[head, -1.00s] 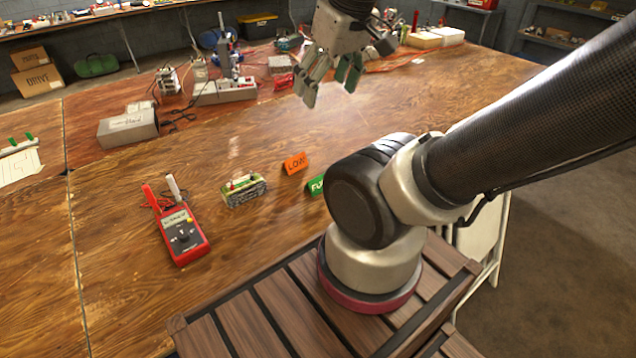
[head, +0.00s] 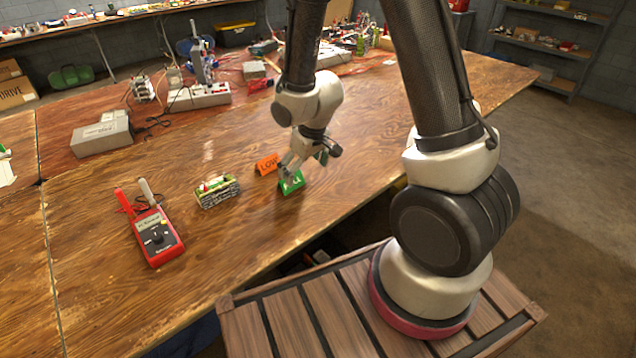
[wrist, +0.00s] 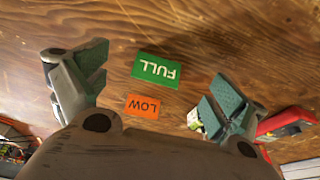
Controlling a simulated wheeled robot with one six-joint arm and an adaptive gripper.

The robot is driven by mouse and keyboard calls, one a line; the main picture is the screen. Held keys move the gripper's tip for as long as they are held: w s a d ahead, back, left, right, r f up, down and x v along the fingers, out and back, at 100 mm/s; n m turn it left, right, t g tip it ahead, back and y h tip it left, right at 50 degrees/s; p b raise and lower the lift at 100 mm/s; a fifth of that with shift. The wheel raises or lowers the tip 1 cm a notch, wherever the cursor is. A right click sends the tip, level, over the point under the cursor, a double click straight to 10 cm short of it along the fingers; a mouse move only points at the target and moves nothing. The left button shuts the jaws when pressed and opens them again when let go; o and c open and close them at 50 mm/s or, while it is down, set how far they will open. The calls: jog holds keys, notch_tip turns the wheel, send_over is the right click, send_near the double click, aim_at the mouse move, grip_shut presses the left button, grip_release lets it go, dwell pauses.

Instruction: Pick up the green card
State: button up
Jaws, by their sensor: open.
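The green card (head: 291,183), a folded tent marked FULL, stands on the wooden table near its front edge. In the wrist view the green card (wrist: 157,69) lies between the spread fingers and slightly beyond them, with its lettering upside down. My gripper (head: 295,165) is open and empty, pointing down at the green card in the head view and partly covering its top. In the wrist view my gripper (wrist: 150,90) shows one finger on each side of the card. I cannot tell how far above the card the fingertips are.
An orange LOW card (head: 266,165) stands just behind the green one. A small battery pack (head: 217,191) and a red multimeter (head: 157,237) are to the left. A grey box (head: 101,137) and a power strip (head: 200,97) are further back. The table right of the cards is clear.

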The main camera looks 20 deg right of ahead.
jog(key=shift+t+y, duration=0.3)
jog(key=shift+t, duration=0.4)
jog(key=w+f, duration=0.1)
jog(key=f, duration=0.1)
jog(key=w+a+f, duration=0.1)
jog(key=w+f, duration=0.1)
jog(key=w+a+f, duration=0.1)
jog(key=w+f, duration=0.1)
jog(key=shift+w+a, duration=0.1)
jog(key=shift+w, duration=0.1)
jog(key=c, duration=0.7)
